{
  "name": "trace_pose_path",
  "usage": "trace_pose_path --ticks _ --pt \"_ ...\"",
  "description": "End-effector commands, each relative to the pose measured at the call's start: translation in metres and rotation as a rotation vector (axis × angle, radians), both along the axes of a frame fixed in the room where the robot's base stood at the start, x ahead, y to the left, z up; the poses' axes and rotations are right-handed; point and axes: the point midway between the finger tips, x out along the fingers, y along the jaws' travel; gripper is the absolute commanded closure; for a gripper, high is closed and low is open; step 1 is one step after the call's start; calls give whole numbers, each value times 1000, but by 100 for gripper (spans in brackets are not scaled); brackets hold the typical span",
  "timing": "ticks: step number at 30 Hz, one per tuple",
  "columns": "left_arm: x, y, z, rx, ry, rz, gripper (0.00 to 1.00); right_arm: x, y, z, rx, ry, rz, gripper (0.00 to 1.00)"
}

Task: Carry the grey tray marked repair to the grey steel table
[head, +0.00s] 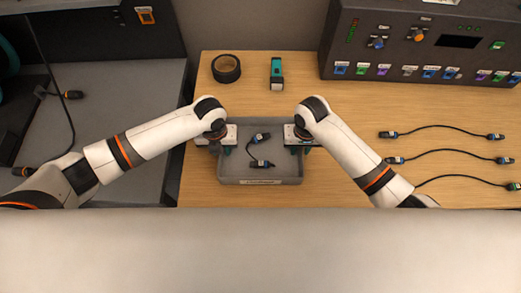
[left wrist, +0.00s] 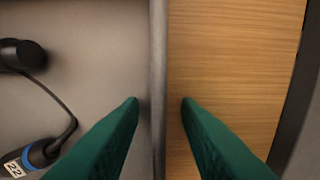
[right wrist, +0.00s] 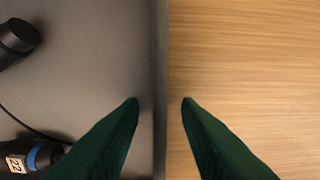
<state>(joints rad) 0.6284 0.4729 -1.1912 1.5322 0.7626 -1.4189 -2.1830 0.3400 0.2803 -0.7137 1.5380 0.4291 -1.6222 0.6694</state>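The grey tray (head: 290,170) sits on the wooden table, with a small label on its front wall too small to read. A short black cable with two plugs (head: 261,163) lies in it; one plug bears a 22 tag in the left wrist view (left wrist: 32,158). My left gripper (head: 222,142) is at the tray's left wall and my right gripper (head: 301,142) at its right wall. In both wrist views the green fingers are open, one on each side of the wall, with gaps showing. The grey steel table (head: 130,90) is at the left.
A roll of black tape (head: 226,68) and a teal-and-black device (head: 277,73) lie behind the tray. Several cables (head: 440,152) lie on the right of the wooden table (head: 340,105), below a dark control panel (head: 425,45). A cable (head: 68,120) lies on the grey table's left part.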

Motion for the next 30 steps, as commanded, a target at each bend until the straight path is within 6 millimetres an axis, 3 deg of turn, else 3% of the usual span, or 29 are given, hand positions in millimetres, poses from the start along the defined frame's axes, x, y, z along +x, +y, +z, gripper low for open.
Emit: trace_pose_path --ticks 4,9,22,30 --pt "0 0 0 0 0 0 73 0 0 0 0 0 0 73" --pt "0 0 0 0 0 0 100 0 0 0 0 0 0 100" --pt "0 0 3 -1 -1 0 100 0 0 3 0 -1 0 100" --pt "1 0 24 -1 -1 0 100 0 0 24 0 -1 0 100"
